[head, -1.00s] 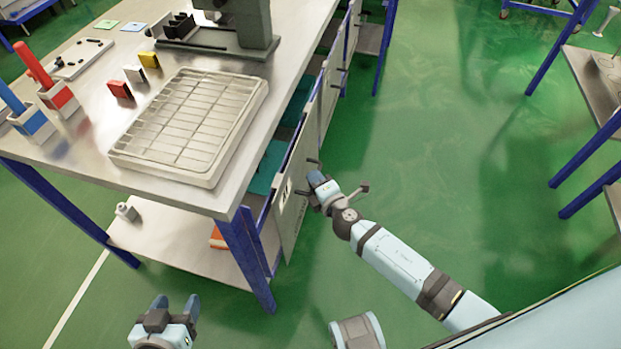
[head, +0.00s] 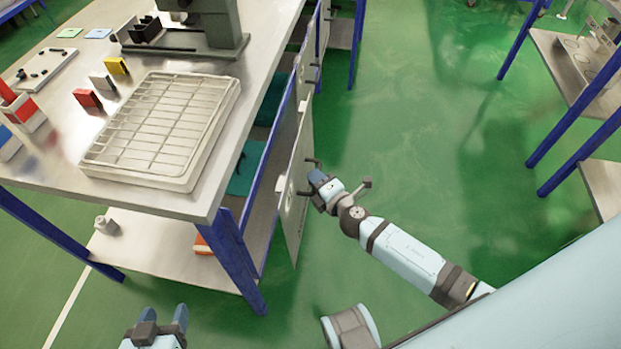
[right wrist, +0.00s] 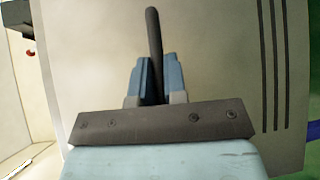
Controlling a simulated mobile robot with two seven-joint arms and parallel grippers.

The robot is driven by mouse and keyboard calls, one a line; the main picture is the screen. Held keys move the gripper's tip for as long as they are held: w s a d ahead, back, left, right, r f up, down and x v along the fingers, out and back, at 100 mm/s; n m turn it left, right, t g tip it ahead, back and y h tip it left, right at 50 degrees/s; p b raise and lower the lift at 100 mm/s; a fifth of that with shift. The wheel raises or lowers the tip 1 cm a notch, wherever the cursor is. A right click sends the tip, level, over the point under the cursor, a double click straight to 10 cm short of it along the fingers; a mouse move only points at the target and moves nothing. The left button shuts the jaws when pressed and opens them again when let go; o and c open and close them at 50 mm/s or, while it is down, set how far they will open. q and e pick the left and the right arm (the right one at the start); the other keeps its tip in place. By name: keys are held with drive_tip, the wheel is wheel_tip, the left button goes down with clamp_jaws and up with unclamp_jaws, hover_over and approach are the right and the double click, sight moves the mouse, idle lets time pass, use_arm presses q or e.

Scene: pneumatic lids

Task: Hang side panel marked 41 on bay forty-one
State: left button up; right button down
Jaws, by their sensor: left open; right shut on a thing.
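A pale side panel (head: 299,215) stands nearly upright beside the long side of the workbench, seen almost edge-on in the head view. It carries a small white label whose number I cannot read. My right gripper (head: 317,180) is shut on the panel's dark bar handle; the handle (right wrist: 153,40) shows between blue fingers in the right wrist view, in front of the panel's pale face (right wrist: 215,60). A gap shows between the panel and the bench frame. I cannot tell which bay is forty-one. My left gripper (head: 162,326) is open and empty at the bottom left.
The workbench (head: 60,175) has blue legs and a lower shelf (head: 150,245). A wire-grid tray (head: 165,125) and small coloured blocks lie on top. More panels line its side further back. Green floor (head: 430,130) is clear to the right, before another blue-legged bench (head: 585,85).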

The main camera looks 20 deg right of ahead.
drive_tip(key=shift+s+d+r, duration=0.1)
drive_tip(key=shift+s+d, duration=0.3)
drive_tip(key=shift+d, duration=0.2)
drive_tip(key=shift+s+d, duration=0.35)
drive_tip(key=shift+d, duration=0.2)
idle(0.4)
